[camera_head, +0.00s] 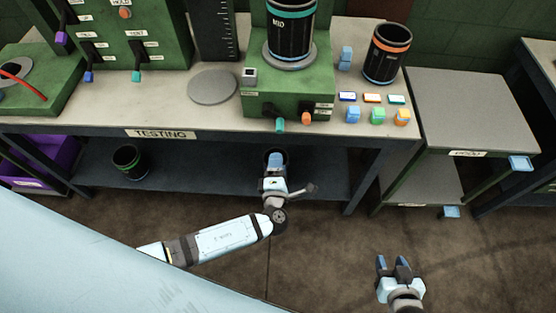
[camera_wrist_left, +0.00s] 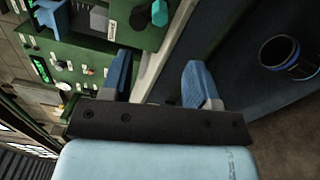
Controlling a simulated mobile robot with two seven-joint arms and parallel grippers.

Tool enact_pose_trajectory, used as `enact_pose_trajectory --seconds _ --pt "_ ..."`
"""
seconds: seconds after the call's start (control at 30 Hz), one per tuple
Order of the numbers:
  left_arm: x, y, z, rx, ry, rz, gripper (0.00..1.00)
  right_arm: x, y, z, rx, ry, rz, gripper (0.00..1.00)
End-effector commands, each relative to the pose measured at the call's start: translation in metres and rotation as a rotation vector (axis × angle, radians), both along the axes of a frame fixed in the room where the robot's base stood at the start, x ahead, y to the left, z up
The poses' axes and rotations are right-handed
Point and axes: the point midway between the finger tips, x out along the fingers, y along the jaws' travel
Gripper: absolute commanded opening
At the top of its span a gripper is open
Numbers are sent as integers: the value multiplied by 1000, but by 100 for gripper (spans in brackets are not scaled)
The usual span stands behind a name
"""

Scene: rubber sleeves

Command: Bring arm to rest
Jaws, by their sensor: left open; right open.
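My left arm comes in from the left. My left gripper (camera_head: 275,160) hangs in front of the bench's lower shelf, below the green test stand. In the left wrist view its blue fingers (camera_wrist_left: 158,78) are spread, with nothing between them. My right gripper (camera_head: 393,265) is open and empty over the floor at lower right. A black sleeve with a teal band, marked MID (camera_head: 290,35), stands upright on the test stand. A black sleeve with an orange band (camera_head: 385,55) stands on the bench at right.
The test stand (camera_head: 262,95) has teal and orange knobs at its front. The TESTING bench edge (camera_head: 215,137) runs above the lower shelf. Small coloured blocks (camera_head: 377,115) lie at the bench's right. A grey cart (camera_head: 460,105) stands beside it. Floor (camera_head: 325,240) between my grippers is clear.

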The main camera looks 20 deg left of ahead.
Motion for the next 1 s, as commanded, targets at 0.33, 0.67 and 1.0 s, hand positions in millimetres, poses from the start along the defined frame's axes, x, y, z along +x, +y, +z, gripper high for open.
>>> enact_pose_trajectory --seconds 0.33,0.67,1.0 --pt "0 0 0 0 0 0 55 5 0 2 1 -8 0 43" --pt "-20 25 11 -527 -33 196 55 4 0 2 1 -7 -2 43" --pt "-103 89 40 -1913 -459 984 55 2 0 1 1 -2 -1 43"
